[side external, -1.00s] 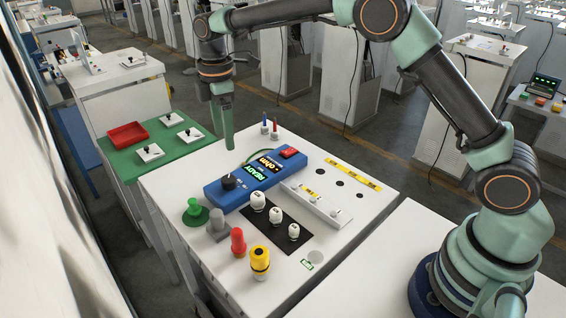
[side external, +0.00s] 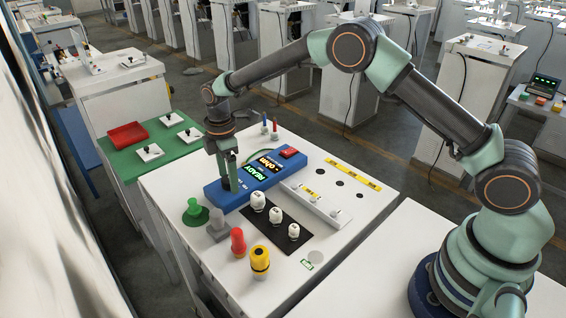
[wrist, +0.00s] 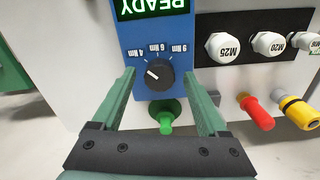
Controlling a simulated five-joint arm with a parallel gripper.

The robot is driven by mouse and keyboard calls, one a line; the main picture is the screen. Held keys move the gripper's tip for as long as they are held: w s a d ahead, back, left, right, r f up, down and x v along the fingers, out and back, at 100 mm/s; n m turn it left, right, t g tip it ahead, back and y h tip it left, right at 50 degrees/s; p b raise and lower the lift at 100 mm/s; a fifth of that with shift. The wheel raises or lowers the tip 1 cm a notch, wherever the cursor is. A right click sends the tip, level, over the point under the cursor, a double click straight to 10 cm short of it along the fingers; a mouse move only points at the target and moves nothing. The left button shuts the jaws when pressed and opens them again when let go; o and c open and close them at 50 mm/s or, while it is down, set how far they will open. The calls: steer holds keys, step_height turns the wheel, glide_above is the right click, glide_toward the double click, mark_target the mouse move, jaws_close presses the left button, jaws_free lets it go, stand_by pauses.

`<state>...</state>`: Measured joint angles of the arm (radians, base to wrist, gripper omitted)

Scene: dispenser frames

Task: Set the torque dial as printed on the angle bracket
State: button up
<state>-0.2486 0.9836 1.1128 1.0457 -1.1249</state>
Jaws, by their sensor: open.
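The torque dial (wrist: 158,74) is a black knob on the blue controller (wrist: 134,38). Its white mark points left in the wrist view, roughly towards the leftmost of three printed Nm labels, which look upside down. My gripper (wrist: 160,80) is open, one finger on each side of the dial; I cannot tell whether either touches it. In the side external view my gripper (side external: 227,184) is low over the controller's near end and largely hides the dial. The angle bracket seems to be the long white piece (side external: 327,212) with a small yellow label, too small to read.
A green button (wrist: 166,125) stands just below the dial in the wrist view. White M-marked fittings (side external: 275,215) stand on a black plate beside the controller. Red (side external: 238,241) and yellow (side external: 260,262) posts stand near the front. The controller's screen reads READY.

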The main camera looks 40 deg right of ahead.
steer(key=shift+f, duration=0.15)
jaws_close()
steer(key=shift+m, duration=0.4)
steer(key=m, duration=0.3)
steer(key=shift+m, duration=0.4)
steer(key=m, duration=0.4)
steer(key=shift+m, duration=0.3)
steer(key=m, duration=0.8)
steer(key=shift+m, duration=0.3)
